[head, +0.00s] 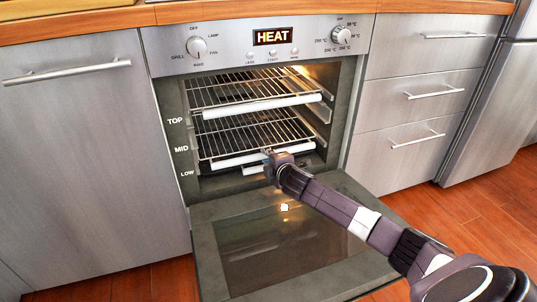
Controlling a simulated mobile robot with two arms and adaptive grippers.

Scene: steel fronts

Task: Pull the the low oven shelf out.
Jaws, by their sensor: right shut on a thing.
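The oven is open and its door (285,240) is folded down in front. Inside, a wire rack with a white front bar (262,106) sits at the top level. A second wire rack with a white front bar (235,160) sits at the middle level. Below it, a small light part of the low oven shelf (252,170) shows, mostly hidden by the middle rack and my gripper. My right gripper (269,164) is at the oven mouth, shut on the front of the low shelf. My left gripper is out of view.
The lowered door lies under my right arm. Steel drawers (415,118) with bar handles stand to the right, a steel cabinet front (85,160) to the left. A wooden worktop (250,10) runs above. Wooden floor (490,215) is free at the right.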

